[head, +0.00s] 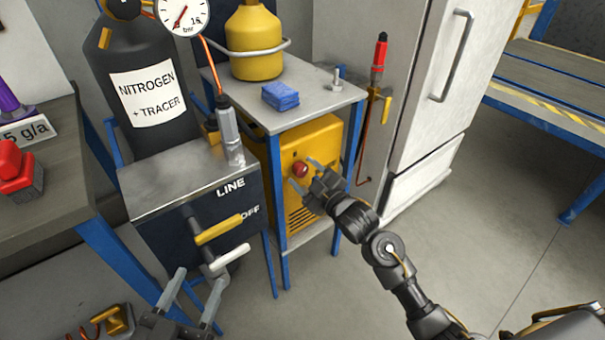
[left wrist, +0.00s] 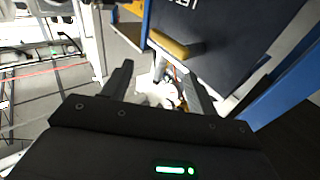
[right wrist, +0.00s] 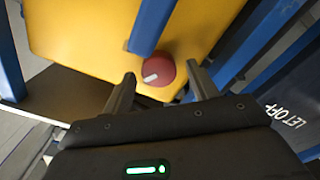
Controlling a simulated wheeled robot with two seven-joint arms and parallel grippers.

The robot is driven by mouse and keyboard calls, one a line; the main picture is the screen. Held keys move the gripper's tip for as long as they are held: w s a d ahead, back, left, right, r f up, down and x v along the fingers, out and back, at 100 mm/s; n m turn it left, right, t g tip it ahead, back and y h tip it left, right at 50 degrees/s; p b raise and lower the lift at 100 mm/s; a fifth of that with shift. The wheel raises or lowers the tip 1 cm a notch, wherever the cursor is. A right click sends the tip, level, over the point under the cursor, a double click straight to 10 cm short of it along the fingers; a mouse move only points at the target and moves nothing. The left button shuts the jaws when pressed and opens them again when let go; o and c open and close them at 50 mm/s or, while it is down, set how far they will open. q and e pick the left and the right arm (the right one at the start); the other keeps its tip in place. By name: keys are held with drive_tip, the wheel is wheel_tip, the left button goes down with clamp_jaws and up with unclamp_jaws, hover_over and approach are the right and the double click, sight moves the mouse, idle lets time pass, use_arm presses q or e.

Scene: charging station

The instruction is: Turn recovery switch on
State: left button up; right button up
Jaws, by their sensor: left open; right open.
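The recovery switch appears to be the round red knob (head: 299,170) on the front of the yellow machine (head: 322,150) under the small grey-topped table. In the right wrist view the red knob (right wrist: 160,85) shows a white mark at its left side, and a blue table leg crosses in front of its upper part. My right gripper (head: 302,173) is open, its fingers pointing at the knob, one to each side of it in view. Contact cannot be told. My left gripper (head: 198,287) is open and empty, low in front of the dark panel with handles.
Blue table legs (right wrist: 151,22) stand close to the knob. A dark LINE/OFF panel (head: 160,237) with a yellow handle (head: 219,229) and a white handle (head: 230,259) stands left of it. A white fridge (head: 432,90) is to the right.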

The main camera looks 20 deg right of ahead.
use_arm(q)
drive_tip(key=shift+s+d+r+h, duration=0.2)
drive_tip(key=shift+d+r+h, duration=0.05)
drive_tip(key=shift+r+h, duration=0.3)
use_arm(e)
drive_tip(key=shift+x, duration=0.75)
drive_tip(key=shift+c, duration=0.5)
